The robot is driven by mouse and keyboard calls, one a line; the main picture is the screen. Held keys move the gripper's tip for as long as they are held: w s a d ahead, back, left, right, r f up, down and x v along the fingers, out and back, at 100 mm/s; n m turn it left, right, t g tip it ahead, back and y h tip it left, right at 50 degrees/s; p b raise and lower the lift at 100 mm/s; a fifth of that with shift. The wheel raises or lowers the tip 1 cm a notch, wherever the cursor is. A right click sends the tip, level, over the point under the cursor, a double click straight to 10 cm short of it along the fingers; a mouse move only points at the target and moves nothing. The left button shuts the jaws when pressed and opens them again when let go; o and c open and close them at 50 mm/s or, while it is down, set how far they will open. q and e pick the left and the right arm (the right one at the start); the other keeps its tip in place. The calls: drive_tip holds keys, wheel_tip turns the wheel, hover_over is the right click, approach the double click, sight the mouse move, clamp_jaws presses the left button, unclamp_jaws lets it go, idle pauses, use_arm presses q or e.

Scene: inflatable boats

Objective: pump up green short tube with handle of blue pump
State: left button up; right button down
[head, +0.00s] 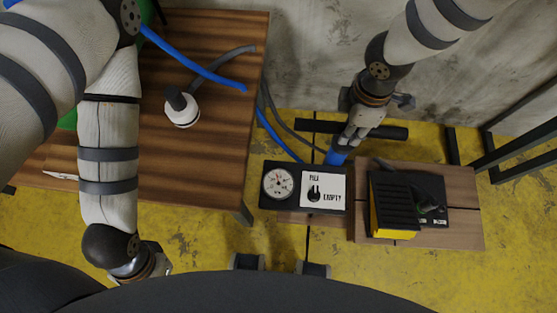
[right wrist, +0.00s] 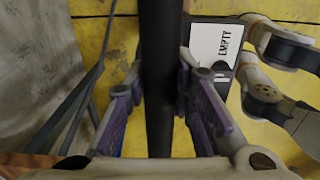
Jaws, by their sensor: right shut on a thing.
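The blue pump (head: 336,157) stands on the floor behind a gauge panel, mostly hidden by my right gripper (head: 354,136). Its black handle (head: 390,131) is a horizontal bar. My right gripper is shut on this handle; in the right wrist view the dark bar (right wrist: 161,60) runs between the purple-padded fingers. Green parts, seemingly of the green tube (head: 68,121), show at the table's left, mostly hidden by my left arm. My left gripper (head: 150,275) is at the bottom left, partly cut off, its fingers unclear.
A wooden table (head: 225,150) bears a white valve cap (head: 182,110) with a grey hose and a blue hose (head: 195,68). The black panel has a gauge (head: 278,183) and a FILL/EMPTY lever (head: 314,193). A black-and-yellow foot pedal (head: 395,205) is at right.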

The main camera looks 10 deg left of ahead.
use_arm(q)
drive_tip(key=w+r+t+p, duration=0.2)
drive_tip(key=w+r+p, duration=0.2)
drive_tip(key=w+r, duration=0.1)
use_arm(e)
wheel_tip(320, 180, up, 13)
wheel_tip(320, 180, down, 13)
drive_tip(key=b, duration=0.3)
drive_tip(key=shift+s, duration=0.1)
use_arm(q)
drive_tip(key=shift+g, duration=0.8)
drive_tip(key=s+f, duration=0.3)
drive_tip(key=shift+s+f, duration=0.35)
drive_tip(key=shift+s, duration=0.05)
use_arm(e)
drive_tip(key=shift+r, duration=0.15)
